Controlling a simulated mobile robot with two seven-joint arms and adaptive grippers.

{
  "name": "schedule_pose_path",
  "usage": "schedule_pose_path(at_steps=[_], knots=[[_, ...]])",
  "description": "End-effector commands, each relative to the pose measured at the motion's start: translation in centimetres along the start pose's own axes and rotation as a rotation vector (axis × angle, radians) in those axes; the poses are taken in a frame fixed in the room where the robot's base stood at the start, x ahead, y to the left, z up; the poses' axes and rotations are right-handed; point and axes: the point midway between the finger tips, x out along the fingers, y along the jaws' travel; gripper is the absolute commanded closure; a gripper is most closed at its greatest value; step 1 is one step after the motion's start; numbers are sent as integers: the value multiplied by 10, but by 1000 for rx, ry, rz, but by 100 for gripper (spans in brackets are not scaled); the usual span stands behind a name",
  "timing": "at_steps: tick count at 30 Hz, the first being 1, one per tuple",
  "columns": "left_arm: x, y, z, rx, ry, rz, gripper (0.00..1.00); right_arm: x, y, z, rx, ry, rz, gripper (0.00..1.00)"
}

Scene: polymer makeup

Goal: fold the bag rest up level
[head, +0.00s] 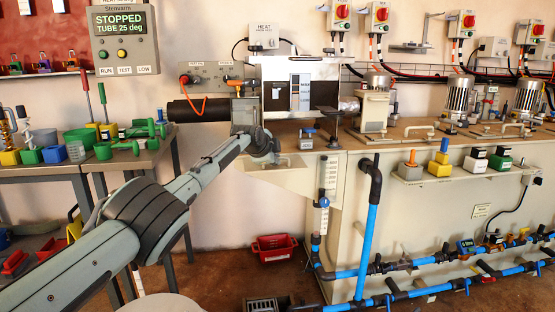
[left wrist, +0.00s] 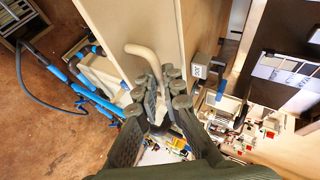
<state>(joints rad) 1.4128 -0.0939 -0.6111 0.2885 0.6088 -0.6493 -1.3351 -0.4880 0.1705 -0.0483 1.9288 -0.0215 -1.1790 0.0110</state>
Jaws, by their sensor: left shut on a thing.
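The bag rest (head: 297,181) is a pale beige panel at the left end of the bench, below the sealing machine. It appears to slope, but its exact angle is hard to judge. In the left wrist view, the panel (left wrist: 138,28) runs past a bent beige handle (left wrist: 146,54). My left gripper (left wrist: 163,88) is shut around this handle, with fingers on both sides. In the head view, my left gripper (head: 272,158) is at the panel, partly hidden by its own wrist. My right gripper is not in view.
The heat sealer (head: 301,88) stands above on the bench (head: 340,142). Blue pipes (head: 367,235) run below and to the right. A side table (head: 125,158) with coloured parts stands left. A red crate (head: 274,247) lies on the floor.

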Motion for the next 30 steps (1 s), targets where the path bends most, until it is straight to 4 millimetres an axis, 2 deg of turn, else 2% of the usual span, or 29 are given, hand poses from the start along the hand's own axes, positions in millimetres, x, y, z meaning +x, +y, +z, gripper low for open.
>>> schedule_pose_path(at_steps=[1,14,15,20,30], knots=[[-4,-14,4,1,-2,-29,100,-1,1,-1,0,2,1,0],[-7,-18,4,4,-2,-33,100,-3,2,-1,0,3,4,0],[-7,-19,4,4,-2,-33,91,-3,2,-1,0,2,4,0],[-7,-18,4,4,-1,-33,72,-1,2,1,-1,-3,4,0],[-5,-14,1,3,1,-24,71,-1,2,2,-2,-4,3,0]])
